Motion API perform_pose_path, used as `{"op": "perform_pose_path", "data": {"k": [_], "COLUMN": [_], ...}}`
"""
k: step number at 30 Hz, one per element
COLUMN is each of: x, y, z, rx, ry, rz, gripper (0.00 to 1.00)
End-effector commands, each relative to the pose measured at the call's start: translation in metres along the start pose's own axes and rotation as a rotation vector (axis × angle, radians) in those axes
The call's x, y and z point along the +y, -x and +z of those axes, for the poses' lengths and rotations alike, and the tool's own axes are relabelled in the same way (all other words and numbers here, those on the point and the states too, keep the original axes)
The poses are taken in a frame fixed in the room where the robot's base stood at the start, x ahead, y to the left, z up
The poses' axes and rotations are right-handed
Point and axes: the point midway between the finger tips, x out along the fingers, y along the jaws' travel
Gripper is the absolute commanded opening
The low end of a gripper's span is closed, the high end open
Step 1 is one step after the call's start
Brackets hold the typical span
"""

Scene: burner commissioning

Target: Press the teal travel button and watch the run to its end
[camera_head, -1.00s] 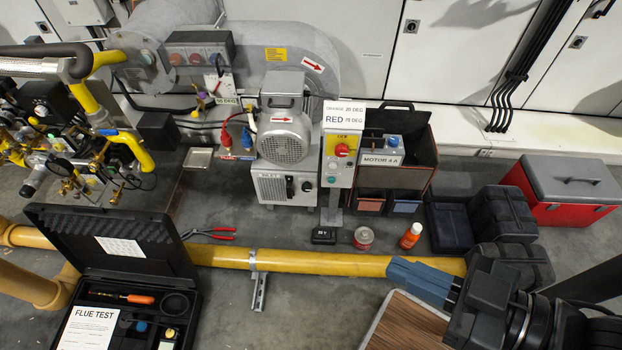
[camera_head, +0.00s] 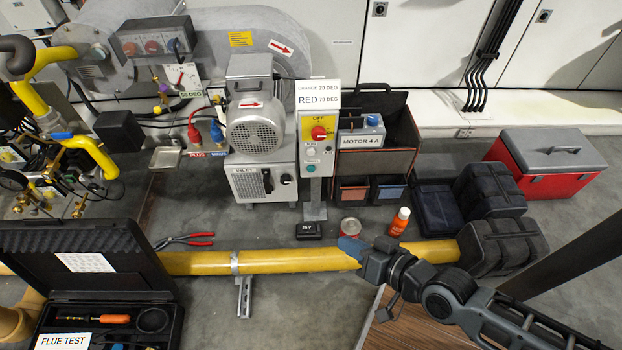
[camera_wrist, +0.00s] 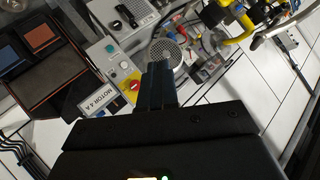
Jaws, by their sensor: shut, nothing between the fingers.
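The control box (camera_head: 318,145) stands on a post in front of the motor box, with a red knob (camera_head: 319,132) on a yellow plate. Below the knob are a pale button and the teal button (camera_head: 311,168). The teal button also shows small in the wrist view (camera_wrist: 110,48), on the box's grey face beyond the fingers. My gripper (camera_head: 350,246), with blue fingertips, is shut and empty. In the head view it appears below and right of the box, apart from the button, over the yellow pipe. In the wrist view its closed fingers (camera_wrist: 157,85) point toward the blower motor.
The blower motor (camera_head: 254,122) stands left of the control box. An open crate (camera_head: 372,155) with the MOTOR 4 A box is at its right. Pliers (camera_head: 186,240), a black 20 V block (camera_head: 308,231), a tin (camera_head: 350,226) and an orange bottle (camera_head: 399,221) lie around the floor.

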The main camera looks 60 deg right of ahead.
Motion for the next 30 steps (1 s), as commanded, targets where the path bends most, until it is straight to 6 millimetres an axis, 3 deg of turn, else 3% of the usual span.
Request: {"op": "perform_pose_path", "data": {"k": [1, 7, 12, 15, 21, 30], "x": [0.023, 0.092, 0.137, 0.154, 0.171, 0.173], "y": [-0.033, -0.137, -0.219, -0.256, -0.297, -0.304], "z": [0.015, 0.038, 0.036, 0.026, 0.007, 0.001], "rx": [0.005, 0.015, 0.039, 0.054, 0.072, 0.075], "ry": [-0.086, -0.491, -0.848, -1.026, -1.245, -1.297], "rz": [0.023, 0.085, 0.080, 0.054, -0.001, -0.017], "gripper": [0.00, 0.00, 0.00, 0.00, 0.00, 0.00]}}
